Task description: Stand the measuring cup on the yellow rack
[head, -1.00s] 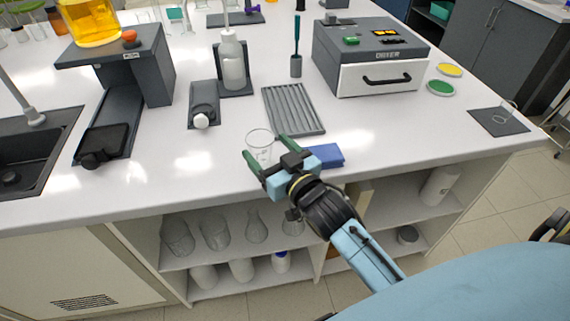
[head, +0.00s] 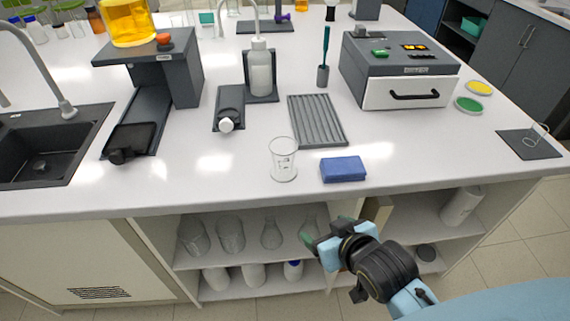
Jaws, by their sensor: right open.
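The measuring cup (head: 283,161) is a clear glass beaker with markings. It stands upright on the white bench near the front edge, left of a blue sponge. My right gripper (head: 322,231) is open and empty. It is apart from the cup, in front of the bench edge and below the cup in the picture, with the open shelves behind it. A grey ribbed rack (head: 317,121) lies flat on the bench behind the cup. I see no rack that is yellow in this view. My left gripper is not in view.
A sink (head: 45,150) is at the left. The bench left of the cup is clear.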

